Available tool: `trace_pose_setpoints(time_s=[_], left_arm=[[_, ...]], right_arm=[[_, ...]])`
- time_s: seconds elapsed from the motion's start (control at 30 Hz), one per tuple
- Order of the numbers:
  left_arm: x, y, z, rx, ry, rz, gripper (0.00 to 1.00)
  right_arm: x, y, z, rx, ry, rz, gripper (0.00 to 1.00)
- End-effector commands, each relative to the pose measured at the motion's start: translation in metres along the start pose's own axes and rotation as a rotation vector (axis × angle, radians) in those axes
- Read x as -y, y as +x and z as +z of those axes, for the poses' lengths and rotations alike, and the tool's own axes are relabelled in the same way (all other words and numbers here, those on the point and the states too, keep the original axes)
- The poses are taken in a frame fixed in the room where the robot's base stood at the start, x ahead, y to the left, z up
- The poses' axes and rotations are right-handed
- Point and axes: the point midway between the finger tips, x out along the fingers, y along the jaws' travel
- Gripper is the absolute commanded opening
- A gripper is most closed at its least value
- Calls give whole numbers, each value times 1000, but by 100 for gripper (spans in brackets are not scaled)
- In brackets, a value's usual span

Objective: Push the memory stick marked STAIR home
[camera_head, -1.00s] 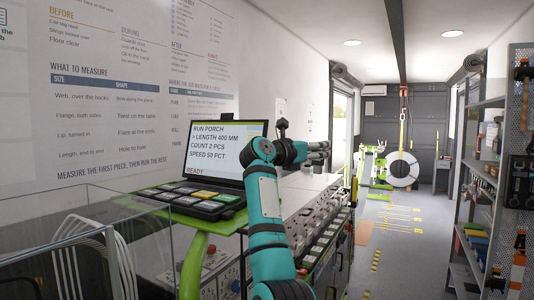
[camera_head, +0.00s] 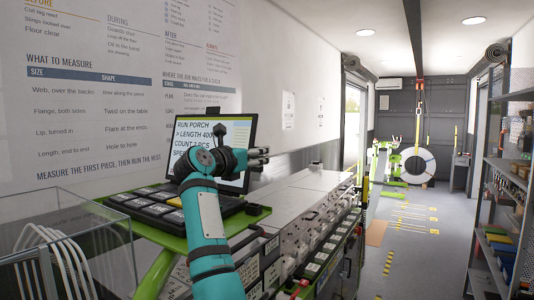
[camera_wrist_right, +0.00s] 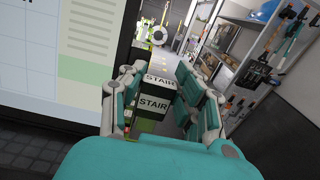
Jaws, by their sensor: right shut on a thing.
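In the head view my right gripper (camera_head: 258,154) is in front of the right part of the console screen (camera_head: 186,125), pointing right. The stick cannot be made out there, and any socket for it is hidden. The wrist view shows part of a lit screen (camera_wrist_right: 45,55) close on the left. My left gripper is not in view.
The console keypad (camera_head: 150,205) sits below the screen on a green stand (camera_head: 160,270). A long grey machine (camera_head: 310,195) runs away to the right of it. A clear-walled box (camera_head: 60,225) stands at the left. The aisle floor (camera_head: 405,255) on the right is open.

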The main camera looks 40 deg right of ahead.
Motion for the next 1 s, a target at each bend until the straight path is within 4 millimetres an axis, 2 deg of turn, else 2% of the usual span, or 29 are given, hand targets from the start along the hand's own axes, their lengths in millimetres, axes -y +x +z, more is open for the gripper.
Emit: trace_pose_setpoints(time_s=[0.17, 0.4, 0.57, 0.67, 0.9, 1.0], left_arm=[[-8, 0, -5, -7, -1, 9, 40], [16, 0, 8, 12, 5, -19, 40], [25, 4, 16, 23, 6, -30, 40], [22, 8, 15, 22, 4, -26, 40], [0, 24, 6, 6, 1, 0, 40], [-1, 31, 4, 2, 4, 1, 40]], right_arm=[[-2, -3, 1, 2, 0, 6, 4], [-2, -3, 0, 1, 0, 6, 4], [-2, -5, -1, -6, 2, 20, 4], [-2, -6, -5, -8, -1, 25, 4], [-2, -6, -27, -9, -1, 26, 4], [-2, -6, -37, -9, -1, 26, 4]])
